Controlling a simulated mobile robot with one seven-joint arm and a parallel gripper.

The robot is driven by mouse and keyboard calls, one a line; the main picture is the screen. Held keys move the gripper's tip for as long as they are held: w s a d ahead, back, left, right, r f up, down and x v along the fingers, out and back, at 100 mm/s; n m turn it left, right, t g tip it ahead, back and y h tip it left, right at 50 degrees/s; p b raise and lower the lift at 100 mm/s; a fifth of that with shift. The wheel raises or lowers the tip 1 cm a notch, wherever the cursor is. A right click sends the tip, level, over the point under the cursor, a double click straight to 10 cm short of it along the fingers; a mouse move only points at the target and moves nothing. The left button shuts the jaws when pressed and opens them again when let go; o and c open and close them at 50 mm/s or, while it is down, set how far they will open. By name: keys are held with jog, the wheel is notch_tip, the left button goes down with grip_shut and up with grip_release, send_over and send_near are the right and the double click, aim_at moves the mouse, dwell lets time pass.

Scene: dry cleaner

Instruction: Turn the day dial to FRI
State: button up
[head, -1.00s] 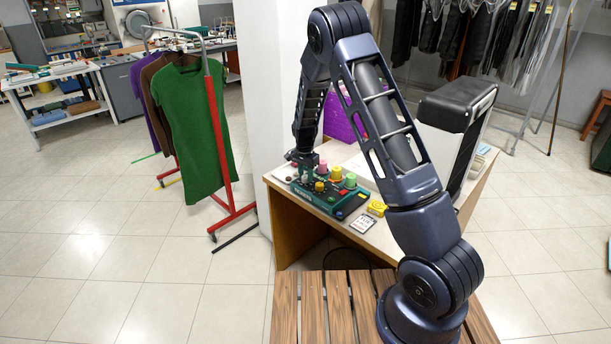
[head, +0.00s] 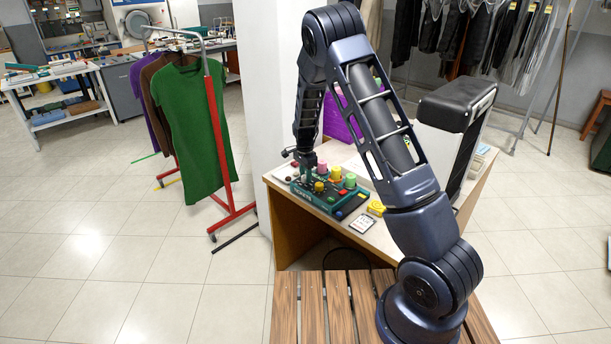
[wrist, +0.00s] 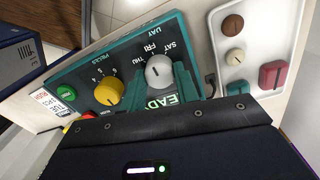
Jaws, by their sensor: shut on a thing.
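The day dial (wrist: 158,71) is a pale grey round knob on the teal control panel (wrist: 190,43), with THU, FRI and SAT printed around its upper edge in the wrist view. A short dark mark shows on its face, roughly toward FRI; I cannot tell exactly where it points. My gripper (wrist: 157,82) is shut on the dial, with a teal finger on either side. In the head view my gripper (head: 305,178) reaches down onto the panel's left part, and the dial is small there.
A yellow knob (wrist: 109,91) marked PIECES and a green button (wrist: 66,93) sit beside the dial. A pale tray (wrist: 251,22) with knobs and buttons lies near the panel. A yellow object (head: 376,208) and a card (head: 363,224) lie on the counter.

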jog(key=o, duration=1)
notch_tip(320, 180, up, 11)
jog(key=shift+w+a+f, duration=0.1)
jog(key=shift+w+a, duration=0.05)
jog(key=s+d+r+n+t+y, duration=0.1)
jog(key=s+d+r+n, duration=0.2)
jog(key=s+d+r, duration=0.7)
jog(key=s+d+r+n+t+y, duration=0.1)
jog(key=s+d+r+n, duration=0.1)
jog(key=s+d+r, duration=0.7)
jog(key=s+d+r+n+t, duration=0.1)
jog(key=s+d+r+n, duration=0.1)
jog(key=s, duration=0.4)
jog(key=s+d+r+n+t+h, duration=0.1)
jog(key=s+d+r+n, duration=0.1)
jog(key=s, duration=0.5)
jog(key=s+d+r+n+t, duration=0.1)
jog(key=s+d+r+n, duration=0.1)
jog(key=s, duration=0.5)
jog(key=shift+d+h, duration=0.4)
jog(key=shift+d, duration=0.45)
